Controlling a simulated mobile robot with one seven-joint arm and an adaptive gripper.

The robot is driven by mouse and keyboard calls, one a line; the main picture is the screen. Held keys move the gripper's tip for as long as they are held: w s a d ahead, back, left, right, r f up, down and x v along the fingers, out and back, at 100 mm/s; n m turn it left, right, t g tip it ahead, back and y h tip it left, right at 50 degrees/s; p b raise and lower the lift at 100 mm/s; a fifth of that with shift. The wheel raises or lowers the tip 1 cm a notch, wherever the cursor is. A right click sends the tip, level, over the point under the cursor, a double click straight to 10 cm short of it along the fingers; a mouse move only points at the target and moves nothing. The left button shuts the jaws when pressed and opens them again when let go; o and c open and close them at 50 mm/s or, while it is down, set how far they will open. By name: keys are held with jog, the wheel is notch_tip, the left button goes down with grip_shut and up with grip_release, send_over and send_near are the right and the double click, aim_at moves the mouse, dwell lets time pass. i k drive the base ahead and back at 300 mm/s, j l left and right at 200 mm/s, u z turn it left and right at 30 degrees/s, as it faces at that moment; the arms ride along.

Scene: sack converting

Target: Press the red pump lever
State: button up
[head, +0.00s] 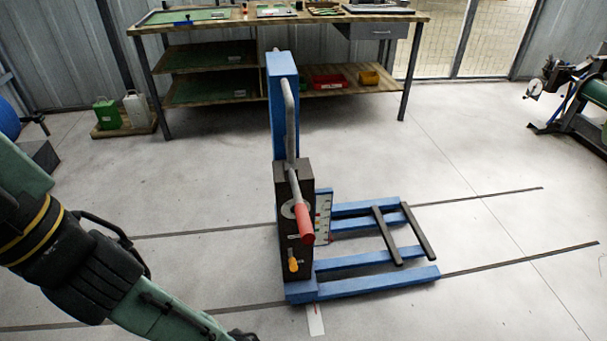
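The red pump lever (305,224) is on the front of a dark pump block (293,180) on the blue lift truck (283,110). Its red grip slants down to the right from a round pale pivot. An orange-yellow knob (293,265) sits below it on the same block. A grey bent handle bar (290,125) rises above the block. My arm shows at the lower left, well apart from the lever, and runs out of the bottom edge. My gripper is not in view.
A machine (580,100) stands at the right. Floor between arm and truck is clear.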

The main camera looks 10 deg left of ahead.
aim_at(307, 236)
jog(key=k+l, duration=0.3)
jog(key=l, duration=0.15)
jog(key=k+l, duration=0.3)
jog(key=l, duration=0.2)
jog(key=i+u, duration=0.05)
